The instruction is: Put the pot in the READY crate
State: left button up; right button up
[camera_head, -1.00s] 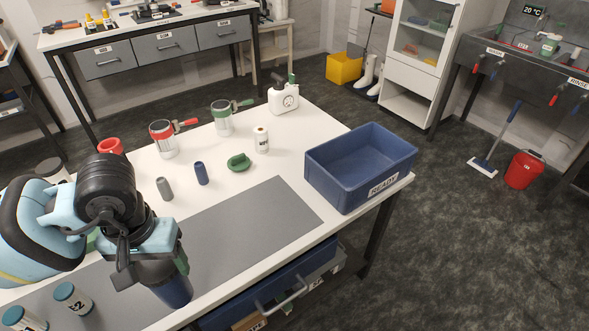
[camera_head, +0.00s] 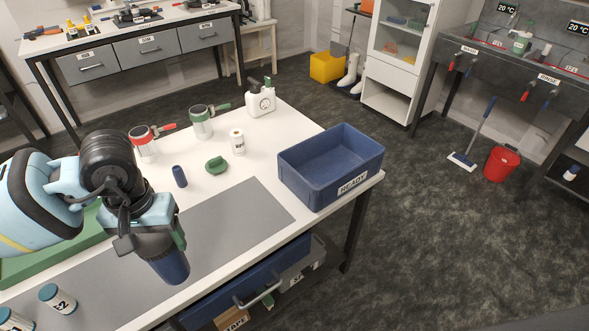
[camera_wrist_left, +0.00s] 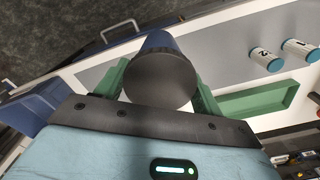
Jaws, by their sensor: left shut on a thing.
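My left gripper (camera_head: 160,238) is shut on a dark blue cylindrical pot (camera_head: 172,266) with a dark round end. The pot hangs tilted over the front edge of the bench. In the left wrist view the pot (camera_wrist_left: 160,82) sits between the green fingers, its round end facing the camera. The READY crate (camera_head: 302,183) is a blue, open box on the right end of the bench, and it looks empty. The held pot is to the left of the crate and apart from it. My right gripper is not in view.
A grey mat (camera_head: 225,220) lies between the pot and crate. A green lid-like piece (camera_head: 216,165), a dark blue cylinder (camera_head: 179,176), a white bottle (camera_head: 237,142) and a white canister (camera_head: 261,102) stand behind it. A green tray (camera_head: 60,255) is at left. An open drawer is below.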

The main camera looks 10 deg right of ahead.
aim_at(318, 172)
jog(key=i+l, duration=0.15)
jog(key=l, duration=0.2)
jog(key=i+l, duration=0.1)
jog(key=l, duration=0.2)
jog(key=i+l, duration=0.15)
jog(key=l, duration=0.2)
jog(key=i+l, duration=0.1)
jog(key=l, duration=0.2)
jog(key=i+l, duration=0.5)
jog(key=i+l+z, duration=0.1)
jog(key=i+l, duration=0.15)
jog(key=j, duration=0.3)
jog(key=i+j, duration=0.1)
jog(key=j, duration=0.25)
